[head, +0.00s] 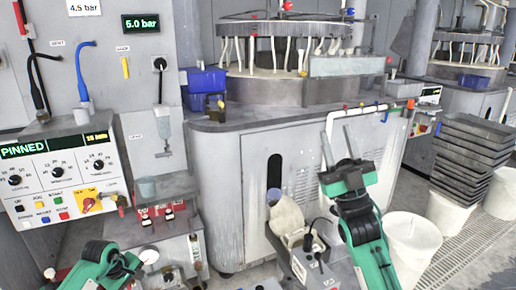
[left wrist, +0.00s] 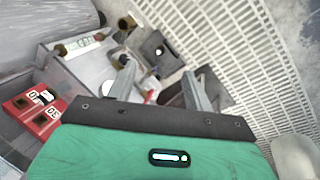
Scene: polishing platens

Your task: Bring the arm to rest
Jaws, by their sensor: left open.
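My right gripper (head: 338,140) is in the middle right of the head view, on a green and black arm. Its two grey fingers stand apart with nothing between them, in front of the grey polishing machine cabinet. My left arm shows at the lower left of the head view, where its fingers are hard to make out. In the left wrist view my left gripper (left wrist: 160,88) has its two fingers spread, with no held object visible. Below the fingers are a small bench and floor grating.
The control panel (head: 55,172) reads PINNED. A red block (head: 158,211) sits on the small bench, also in the left wrist view (left wrist: 34,110). Blue bins (head: 203,80) stand on the cabinet. A white bucket (head: 412,240) and stacked grey trays (head: 472,155) stand at right.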

